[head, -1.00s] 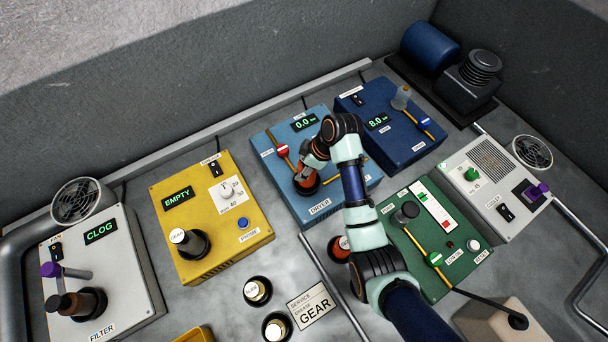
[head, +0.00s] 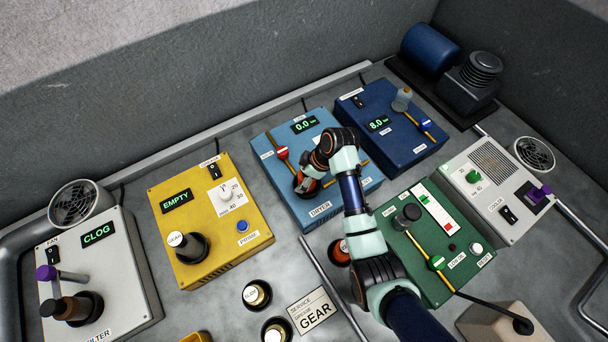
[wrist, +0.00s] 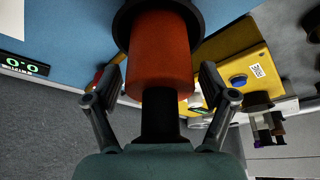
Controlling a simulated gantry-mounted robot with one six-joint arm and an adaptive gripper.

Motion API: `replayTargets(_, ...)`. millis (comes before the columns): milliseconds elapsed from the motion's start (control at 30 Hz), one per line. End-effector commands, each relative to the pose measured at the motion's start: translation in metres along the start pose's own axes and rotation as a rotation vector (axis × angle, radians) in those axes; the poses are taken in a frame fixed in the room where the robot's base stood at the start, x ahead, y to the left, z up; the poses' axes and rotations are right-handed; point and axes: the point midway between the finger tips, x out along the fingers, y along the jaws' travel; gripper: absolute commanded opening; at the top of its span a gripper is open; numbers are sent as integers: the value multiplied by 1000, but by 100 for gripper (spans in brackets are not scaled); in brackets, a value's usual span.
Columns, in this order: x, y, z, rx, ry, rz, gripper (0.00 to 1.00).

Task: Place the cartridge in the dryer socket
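The dryer (head: 300,212) is the light blue box at the centre of the head view; its display reads 0.0. An orange cartridge (head: 304,184) is at its dark round socket, partly hidden by my gripper (head: 312,174). In the wrist view the orange cartridge (wrist: 160,60) stands with its far end inside the black socket ring (wrist: 122,22). Its dark stem (wrist: 160,118) points back toward my palm. My gripper's fingers (wrist: 160,88) are spread on either side of the cartridge, with a gap visible on both sides. How deep the cartridge sits is hidden.
Another orange-topped cartridge (head: 339,252) stands on the bench beside my arm. A yellow box (head: 215,255) is left of the dryer, a dark blue box (head: 395,150) right, a green box (head: 430,285) in front right. The dryer's red-tipped lever (head: 282,153) is close to my gripper.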

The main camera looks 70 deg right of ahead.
Motion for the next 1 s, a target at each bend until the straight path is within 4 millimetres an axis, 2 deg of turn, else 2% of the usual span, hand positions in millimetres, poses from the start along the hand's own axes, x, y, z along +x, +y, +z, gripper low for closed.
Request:
replayTargets(267,-5,0,-2,-1,1,1,83)
replayTargets(367,-22,1,-3,0,2,3,83)
replayTargets(600,-83,1,-3,1,1,4,83)
replayTargets(700,-103,1,-2,1,2,3,83)
replayTargets(833,-119,1,-2,0,2,2,83)
replayTargets(1000,-124,0,-1,0,1,0,83)
